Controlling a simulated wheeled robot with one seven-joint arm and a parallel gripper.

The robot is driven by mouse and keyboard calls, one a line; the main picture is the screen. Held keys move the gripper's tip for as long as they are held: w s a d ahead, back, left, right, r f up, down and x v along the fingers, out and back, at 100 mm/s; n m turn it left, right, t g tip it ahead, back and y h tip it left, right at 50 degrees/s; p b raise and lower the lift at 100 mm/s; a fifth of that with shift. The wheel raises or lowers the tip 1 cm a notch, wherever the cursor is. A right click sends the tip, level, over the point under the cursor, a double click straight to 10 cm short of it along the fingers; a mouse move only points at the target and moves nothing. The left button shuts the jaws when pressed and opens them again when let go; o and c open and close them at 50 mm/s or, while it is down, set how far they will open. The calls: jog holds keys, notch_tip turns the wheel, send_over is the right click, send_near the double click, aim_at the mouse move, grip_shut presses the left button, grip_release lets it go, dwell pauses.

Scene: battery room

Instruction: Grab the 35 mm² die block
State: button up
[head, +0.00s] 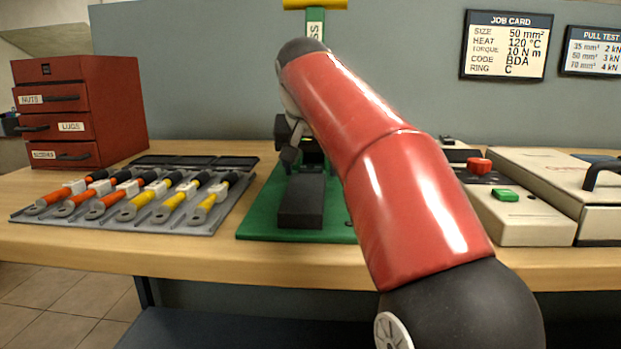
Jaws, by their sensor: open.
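My red arm crosses the middle of the head view and hides much of the press. My gripper (291,152) is partly in view below the wrist, dark against the dark press parts. It is open, and I see nothing held in it. It is over the rear of the green press base (257,216). A long dark block (302,203) lies on that base, in front of the gripper. I cannot read any size on it. I cannot make out a die block marked 35 mm²; flat black trays (195,161) lie behind the cables, their contents unclear.
A grey rack (180,229) holds several lugged cables with orange and yellow ends at left. A red drawer cabinet (80,112) stands behind it. At right are a control box (525,228) with red and green buttons and a beige case (550,172). A job card (506,45) hangs behind.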

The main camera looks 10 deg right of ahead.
jog(key=shift+c, duration=0.4)
jog(key=shift+r, duration=0.1)
jog(key=c, duration=1.2)
